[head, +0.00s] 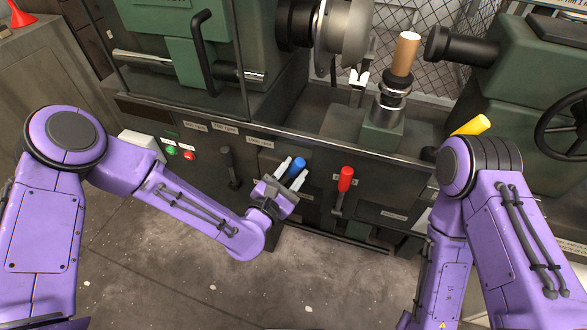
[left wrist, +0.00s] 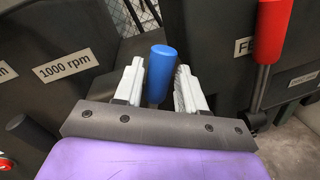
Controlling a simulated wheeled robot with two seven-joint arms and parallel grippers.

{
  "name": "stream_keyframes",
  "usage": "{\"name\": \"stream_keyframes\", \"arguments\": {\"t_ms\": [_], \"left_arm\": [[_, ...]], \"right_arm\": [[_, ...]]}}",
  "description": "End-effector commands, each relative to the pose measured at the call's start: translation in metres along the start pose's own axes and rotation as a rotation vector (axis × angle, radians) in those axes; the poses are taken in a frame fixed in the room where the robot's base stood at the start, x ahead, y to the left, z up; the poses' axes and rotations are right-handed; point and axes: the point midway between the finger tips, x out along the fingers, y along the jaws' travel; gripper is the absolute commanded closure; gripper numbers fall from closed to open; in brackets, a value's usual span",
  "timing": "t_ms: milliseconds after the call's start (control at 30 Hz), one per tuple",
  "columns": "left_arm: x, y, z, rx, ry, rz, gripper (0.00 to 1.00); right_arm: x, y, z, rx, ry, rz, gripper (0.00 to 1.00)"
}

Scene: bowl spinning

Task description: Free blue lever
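The blue lever (head: 297,168) stands on the lathe's front panel, beside the red-handled lever. In the left wrist view its blue handle (left wrist: 161,72) is upright between my left gripper's two white fingers (left wrist: 159,85). Gaps show on both sides of the handle, so the fingers look apart from it. My left gripper (head: 291,172) is open around the lever in the head view. The lower part of the lever is hidden by the gripper.
A red lever (head: 345,179) is close to the right of my left gripper. A black lever (head: 228,165) is to the left. Green and red buttons (head: 188,155) are further left. The lathe's chuck (head: 345,35) is above. Open floor (head: 330,280) lies in front.

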Motion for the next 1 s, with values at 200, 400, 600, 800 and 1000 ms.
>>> {"name": "stream_keyframes", "arguments": {"t_ms": [200, 400, 600, 800, 1000], "left_arm": [[0.006, 0.000, 0.000, 0.000, 0.000, 0.000, 0.60], [0.005, 0.000, 0.000, 0.000, 0.000, 0.000, 0.93], [0.005, 0.000, 0.000, -0.001, 0.000, 0.000, 1.00], [0.004, 0.004, -0.002, -0.038, -0.005, 0.004, 1.00], [0.002, 0.017, -0.004, -0.147, -0.022, 0.015, 1.00]], "right_arm": [[0.000, 0.000, 0.000, 0.000, 0.000, 0.000, 0.60], [0.000, 0.000, 0.000, 0.000, 0.000, 0.000, 0.60], [0.000, 0.000, 0.000, 0.000, 0.000, 0.000, 0.60], [0.003, 0.000, 0.001, 0.000, 0.000, 0.000, 0.60], [0.010, -0.001, 0.004, 0.000, 0.000, 0.000, 0.60]]}}
